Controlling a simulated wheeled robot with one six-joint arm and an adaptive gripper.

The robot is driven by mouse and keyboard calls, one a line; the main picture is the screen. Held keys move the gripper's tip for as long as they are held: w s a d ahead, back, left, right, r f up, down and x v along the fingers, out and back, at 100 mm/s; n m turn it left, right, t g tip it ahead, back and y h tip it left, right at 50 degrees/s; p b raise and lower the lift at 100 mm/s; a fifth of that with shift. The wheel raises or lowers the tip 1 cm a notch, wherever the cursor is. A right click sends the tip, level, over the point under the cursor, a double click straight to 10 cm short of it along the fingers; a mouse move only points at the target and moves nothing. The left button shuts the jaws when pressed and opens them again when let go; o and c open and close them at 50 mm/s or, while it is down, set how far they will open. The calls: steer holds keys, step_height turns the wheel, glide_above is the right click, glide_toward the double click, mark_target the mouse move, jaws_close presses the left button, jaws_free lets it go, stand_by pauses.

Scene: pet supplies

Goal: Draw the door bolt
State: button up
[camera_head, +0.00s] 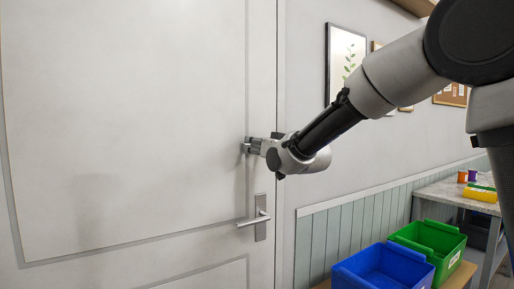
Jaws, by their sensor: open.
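A white door (130,120) fills the left half of the head view. A metal lever handle (258,218) on a plate sits near its right edge. My gripper (246,145) is at the door's right edge, above the handle, with its fingers pointing left. It is close to the door surface; I cannot tell whether it touches. The door bolt cannot be made out; the gripper and wrist may cover it. The gripper is open, and I cannot see whether anything lies between its fingers.
A blue bin (382,270) and a green bin (432,245) stand at the lower right, near a grey table (450,190) with a yellow box (481,194) on it. Framed pictures (346,62) hang on the wall behind my arm. The space left of my gripper is clear.

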steer(key=v, duration=1.2)
